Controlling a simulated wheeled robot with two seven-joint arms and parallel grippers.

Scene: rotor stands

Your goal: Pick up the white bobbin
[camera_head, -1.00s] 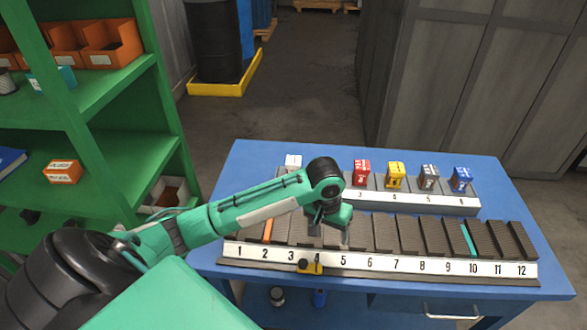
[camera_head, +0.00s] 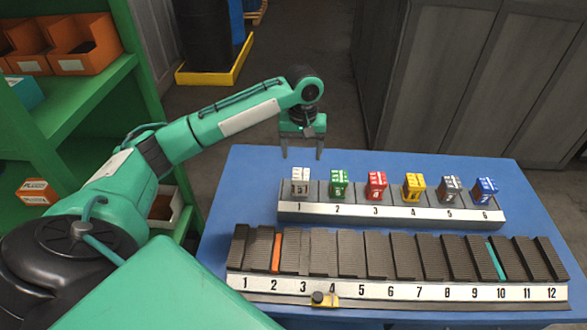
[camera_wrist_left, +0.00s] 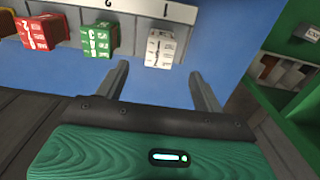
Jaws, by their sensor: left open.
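The white bobbin (camera_head: 300,180) stands at position 1 of the grey numbered stand (camera_head: 390,213), at its left end. In the left wrist view the white bobbin (camera_wrist_left: 159,48) shows ahead of the fingertips, between their lines. My left gripper (camera_head: 302,156) is open and empty, fingers pointing down, above and just behind the white bobbin and apart from it. Its two fingers also show in the left wrist view (camera_wrist_left: 160,75). My right gripper is not in view.
Green (camera_head: 339,184), red (camera_head: 376,186), yellow (camera_head: 414,187), grey (camera_head: 450,189) and blue (camera_head: 485,191) bobbins stand in a row to the right. A rack of dark slots (camera_head: 350,254) numbered to 12 lies in front. A green shelf (camera_head: 75,100) stands at left.

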